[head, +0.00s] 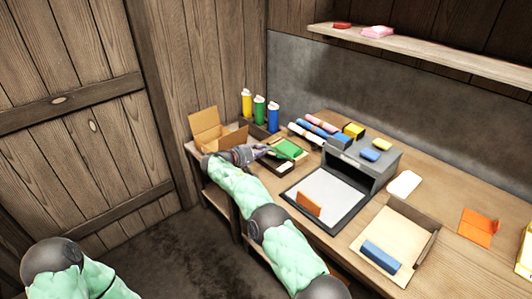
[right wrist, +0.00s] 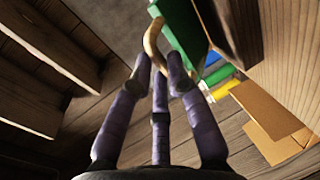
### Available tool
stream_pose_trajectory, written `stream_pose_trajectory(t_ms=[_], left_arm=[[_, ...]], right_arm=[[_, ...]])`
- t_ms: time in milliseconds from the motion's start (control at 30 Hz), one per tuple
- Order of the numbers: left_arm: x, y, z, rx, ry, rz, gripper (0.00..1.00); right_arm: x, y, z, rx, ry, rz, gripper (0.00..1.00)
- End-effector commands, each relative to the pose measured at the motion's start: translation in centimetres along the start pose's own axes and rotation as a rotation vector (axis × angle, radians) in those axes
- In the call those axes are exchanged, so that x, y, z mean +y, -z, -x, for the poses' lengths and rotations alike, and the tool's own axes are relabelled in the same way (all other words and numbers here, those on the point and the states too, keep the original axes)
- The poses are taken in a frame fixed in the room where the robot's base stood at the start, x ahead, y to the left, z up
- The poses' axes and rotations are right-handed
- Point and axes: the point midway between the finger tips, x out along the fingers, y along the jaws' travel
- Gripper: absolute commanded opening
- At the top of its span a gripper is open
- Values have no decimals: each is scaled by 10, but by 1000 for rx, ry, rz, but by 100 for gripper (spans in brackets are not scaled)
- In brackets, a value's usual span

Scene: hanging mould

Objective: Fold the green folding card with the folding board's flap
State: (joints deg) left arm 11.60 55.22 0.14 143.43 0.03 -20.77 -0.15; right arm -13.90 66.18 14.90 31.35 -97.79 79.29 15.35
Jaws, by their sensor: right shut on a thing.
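The green folding card (head: 288,148) lies on the small folding board (head: 284,168) near the table's front edge, left of the middle. In the right wrist view, a green panel (right wrist: 182,28) shows just beyond my fingers. My right gripper (head: 265,150) is at the board's left side, next to the green card. In the right wrist view, its purple fingers (right wrist: 158,70) are shut on a thin, curved tan tab (right wrist: 154,46), which appears to belong to the board's flap. The flap's angle is hard to tell. My left gripper is out of view.
An open cardboard box (head: 206,125) and yellow, green and blue bottles (head: 260,110) stand behind my right gripper. Rolls (head: 318,128) and a grey stand (head: 362,163) are to the right. A tray (head: 322,187) holds an orange card (head: 309,203).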

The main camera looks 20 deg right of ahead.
Motion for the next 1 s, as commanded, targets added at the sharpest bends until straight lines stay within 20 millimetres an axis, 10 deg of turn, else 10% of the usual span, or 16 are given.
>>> stream_pose_trajectory(t_ms=[767, 800, 867, 1000], left_arm=[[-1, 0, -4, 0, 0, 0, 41], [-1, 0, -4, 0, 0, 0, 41], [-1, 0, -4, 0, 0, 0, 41], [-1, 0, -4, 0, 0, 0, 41]], right_arm=[[-11, 7, -5, -7, -29, 4, 0], [-11, 7, -5, -7, -29, 4, 26], [-10, 7, -4, -7, -30, 3, 42], [-8, 8, -3, -5, -33, 1, 42]])
